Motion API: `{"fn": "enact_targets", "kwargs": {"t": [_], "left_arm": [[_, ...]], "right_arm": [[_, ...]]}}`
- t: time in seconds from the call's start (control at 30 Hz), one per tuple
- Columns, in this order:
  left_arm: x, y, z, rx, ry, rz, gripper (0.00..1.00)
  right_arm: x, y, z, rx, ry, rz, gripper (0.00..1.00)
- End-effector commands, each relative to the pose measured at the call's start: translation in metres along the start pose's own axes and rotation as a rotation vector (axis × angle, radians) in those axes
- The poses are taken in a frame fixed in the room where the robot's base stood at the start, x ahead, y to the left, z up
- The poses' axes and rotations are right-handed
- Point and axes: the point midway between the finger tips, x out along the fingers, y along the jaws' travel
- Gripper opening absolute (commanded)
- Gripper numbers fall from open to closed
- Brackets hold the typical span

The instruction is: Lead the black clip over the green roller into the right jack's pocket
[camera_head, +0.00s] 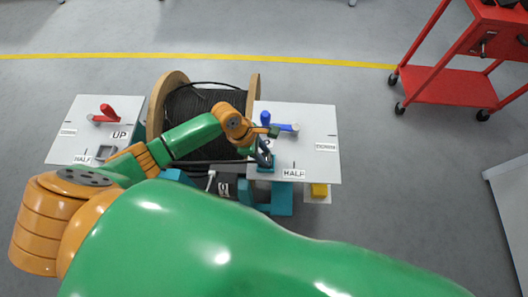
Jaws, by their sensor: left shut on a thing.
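My left gripper (265,153) reaches over the near left part of the right jack's white top plate (312,150). Its dark fingers are shut just above a teal square piece (265,168), which looks like the pocket. What they hold is small and dark and mostly hidden; it fits the black clip, but its outline cannot be told. Whether it touches the pocket is unclear. I cannot make out the green roller; my green arm covers much of the middle. My right gripper is not in view.
A wooden reel of dark cable (205,98) stands between the plates. The left plate (70,130) bears a red handle (106,113) and a grey square frame (105,153). A blue handle (285,127) stands beside my gripper.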

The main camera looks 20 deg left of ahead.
Motion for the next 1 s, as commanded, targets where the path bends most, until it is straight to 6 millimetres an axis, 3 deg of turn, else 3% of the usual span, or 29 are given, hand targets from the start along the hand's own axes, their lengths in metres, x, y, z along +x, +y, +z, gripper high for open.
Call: {"fn": "enact_targets", "kwargs": {"t": [0.27, 0.3, 0.4, 0.7, 1.0], "left_arm": [[0.002, 0.0, -0.001, 0.001, 0.0, 0.001, 0.0], [0.002, 0.0, -0.001, 0.001, 0.0, 0.0, 0.47], [0.002, 0.0, -0.001, 0.001, 0.0, 0.0, 0.74], [0.0, 0.0, -0.001, 0.001, 0.0, 0.0, 0.74], [-0.059, 0.001, 0.0, 0.002, 0.0, 0.002, 0.74]], "right_arm": [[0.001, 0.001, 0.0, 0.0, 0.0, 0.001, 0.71], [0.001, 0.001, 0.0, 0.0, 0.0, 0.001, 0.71], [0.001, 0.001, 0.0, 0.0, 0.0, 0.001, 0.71], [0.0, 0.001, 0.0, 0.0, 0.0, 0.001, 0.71], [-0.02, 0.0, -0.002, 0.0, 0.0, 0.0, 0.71]]}}
